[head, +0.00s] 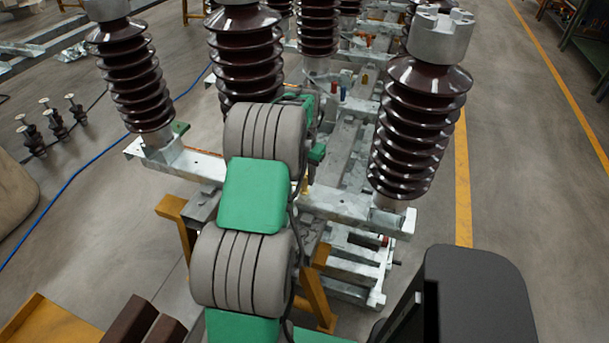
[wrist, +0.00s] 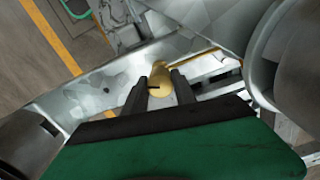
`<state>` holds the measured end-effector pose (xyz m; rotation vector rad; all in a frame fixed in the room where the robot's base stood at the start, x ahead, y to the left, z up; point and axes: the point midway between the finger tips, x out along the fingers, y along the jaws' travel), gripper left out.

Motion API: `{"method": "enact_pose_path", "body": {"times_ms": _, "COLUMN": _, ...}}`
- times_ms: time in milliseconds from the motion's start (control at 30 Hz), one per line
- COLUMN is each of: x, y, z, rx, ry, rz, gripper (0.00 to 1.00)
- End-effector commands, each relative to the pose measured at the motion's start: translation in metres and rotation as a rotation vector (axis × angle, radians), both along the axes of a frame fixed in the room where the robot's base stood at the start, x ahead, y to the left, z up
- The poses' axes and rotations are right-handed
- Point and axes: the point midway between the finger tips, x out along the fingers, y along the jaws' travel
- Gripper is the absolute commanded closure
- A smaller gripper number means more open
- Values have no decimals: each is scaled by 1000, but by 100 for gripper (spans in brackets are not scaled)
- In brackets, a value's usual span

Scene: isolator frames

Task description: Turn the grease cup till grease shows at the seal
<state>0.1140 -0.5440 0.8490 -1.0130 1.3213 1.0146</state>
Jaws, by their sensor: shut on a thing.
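A small brass-coloured cup, which I take for the grease cup (wrist: 160,86), shows in the wrist view beside a grey metal beam. My gripper (wrist: 167,76) has its two dark fingers on either side of it and is shut on it. A short dark pin or mark lies by the left finger. I cannot make out the seal or any grease. In the head view my own arm hides the gripper and the cup.
Brown ribbed insulators (head: 420,125) stand on the galvanised frame (head: 345,208), close around my arm. Orange trestle legs (head: 318,300) are below it. A blue cable (head: 85,165) runs along the floor at left. The floor at right, around the yellow line (head: 463,190), is clear.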

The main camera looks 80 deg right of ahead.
Motion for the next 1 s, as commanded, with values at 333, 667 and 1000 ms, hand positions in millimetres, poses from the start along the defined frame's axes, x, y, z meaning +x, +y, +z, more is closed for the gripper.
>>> {"method": "enact_pose_path", "body": {"times_ms": 333, "x": 0, "y": -2, "z": 3, "rx": -8, "ry": -1, "rz": -1, "gripper": 65}}
{"method": "enact_pose_path", "body": {"times_ms": 667, "x": 0, "y": -1, "z": 1, "rx": -3, "ry": 0, "rz": 0, "gripper": 46}}
{"method": "enact_pose_path", "body": {"times_ms": 1000, "x": 0, "y": -2, "z": 25, "rx": -8, "ry": -1, "rz": 0, "gripper": 46}}
